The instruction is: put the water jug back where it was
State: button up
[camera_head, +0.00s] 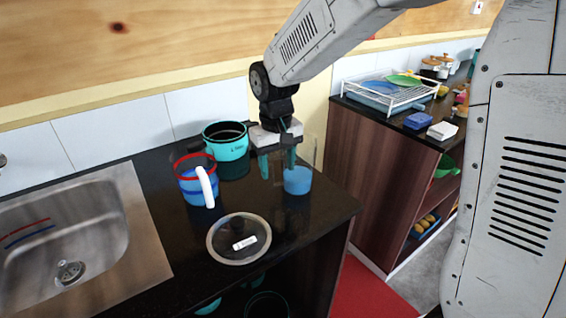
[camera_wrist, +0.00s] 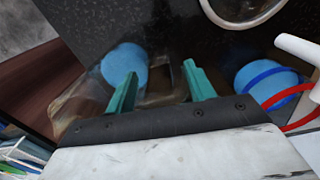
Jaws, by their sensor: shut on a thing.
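The water jug (camera_head: 298,181) is clear, with blue water in its lower part. It is upright at the right end of the black counter (camera_head: 322,212); I cannot tell whether its base touches the top. My gripper (camera_head: 278,170) points down at the jug's left side, its teal fingers shut on what looks like the clear handle. In the wrist view the jug's blue water (camera_wrist: 124,66) shows beside the left finger, and the handle lies between the fingers (camera_wrist: 160,70). The handle's outline is faint.
A measuring jug (camera_head: 197,185) with red rim, white handle and blue water stands left of my gripper. A turquoise pot (camera_head: 226,145) is behind, a glass lid (camera_head: 239,239) in front. A sink (camera_head: 70,235) lies left. A dish rack (camera_head: 388,93) stands on the far counter.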

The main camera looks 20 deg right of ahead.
jog(key=o, duration=1.6)
jog(key=shift+f, duration=0.1)
jog(key=shift+o, duration=0.2)
notch_tip(320, 180, up, 12)
jog(key=shift+s+a+r, duration=0.1)
jog(key=shift+a+r, duration=0.05)
jog(key=shift+r, duration=0.05)
jog(key=s+d+f, duration=0.1)
jog(key=s+d, duration=0.2)
jog(key=s, duration=0.6)
jog(key=s+d+f+m, duration=0.1)
jog(key=s+d, duration=0.3)
jog(key=s, duration=0.5)
jog(key=s+d+f+m+t, duration=0.1)
jog(key=s+d, duration=0.2)
jog(key=s, duration=0.6)
jog(key=shift+s+d, duration=0.4)
jog(key=shift+f, duration=0.1)
